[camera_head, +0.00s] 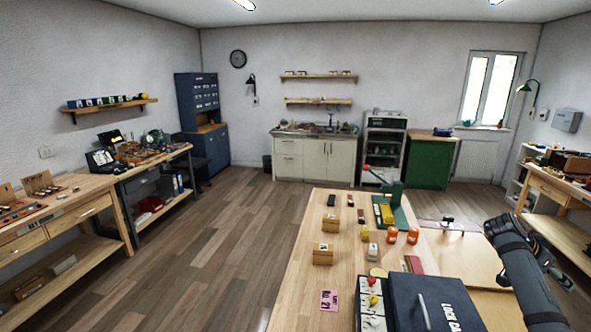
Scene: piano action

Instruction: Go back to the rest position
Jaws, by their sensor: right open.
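My right arm comes in at the lower right, over the right side of the wooden worktable (305,262). It rises to a bend, and darker parts run down behind it to my right gripper (560,278), which is open. The gripper is small and partly hidden by the arm, and I see nothing held in it. It is at the table's right side, apart from the parts on the tabletop. My left gripper and left arm are not in view.
The table holds a dark blue case (432,300), orange jars (391,235), small wooden boxes (323,254), a pink card (329,299) and a green stand (391,188). A workbench (571,196) stands at right. The wooden floor (215,240) left of the table is clear.

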